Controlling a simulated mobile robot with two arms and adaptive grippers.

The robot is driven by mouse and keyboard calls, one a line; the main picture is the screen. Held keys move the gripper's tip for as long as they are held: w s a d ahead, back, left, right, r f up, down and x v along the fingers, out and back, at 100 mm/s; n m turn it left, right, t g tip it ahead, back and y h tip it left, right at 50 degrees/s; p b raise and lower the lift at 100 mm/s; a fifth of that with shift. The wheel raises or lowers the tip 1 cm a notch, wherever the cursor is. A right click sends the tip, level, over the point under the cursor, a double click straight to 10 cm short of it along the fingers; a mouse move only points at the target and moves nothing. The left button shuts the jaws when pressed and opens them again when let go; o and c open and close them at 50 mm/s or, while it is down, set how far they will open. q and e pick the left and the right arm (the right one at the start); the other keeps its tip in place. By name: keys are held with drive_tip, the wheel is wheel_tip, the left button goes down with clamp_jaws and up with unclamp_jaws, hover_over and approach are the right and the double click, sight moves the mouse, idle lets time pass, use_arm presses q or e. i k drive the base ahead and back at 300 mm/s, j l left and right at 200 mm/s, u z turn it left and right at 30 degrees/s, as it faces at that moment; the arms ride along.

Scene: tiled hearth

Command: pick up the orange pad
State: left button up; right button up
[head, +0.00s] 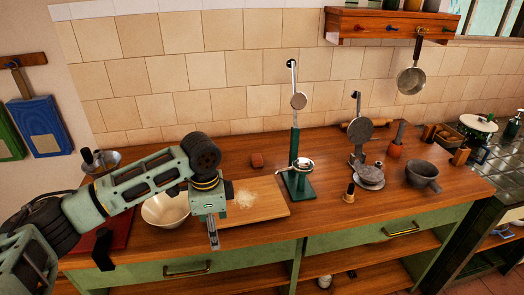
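A small orange-brown piece, which looks like the orange pad (257,160), lies on the wooden counter near the tiled wall. It is small in the picture, so its exact shape is hard to tell. My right gripper is not in view.
The wooden board (268,203) bears pale crumbs. A green press stand (298,184), an open round iron (360,150) and a grey mortar (422,173) stand to the right. Bare counter surrounds the pad.

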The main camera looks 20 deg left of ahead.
sight(257, 159)
drive_tip(key=i, duration=1.45)
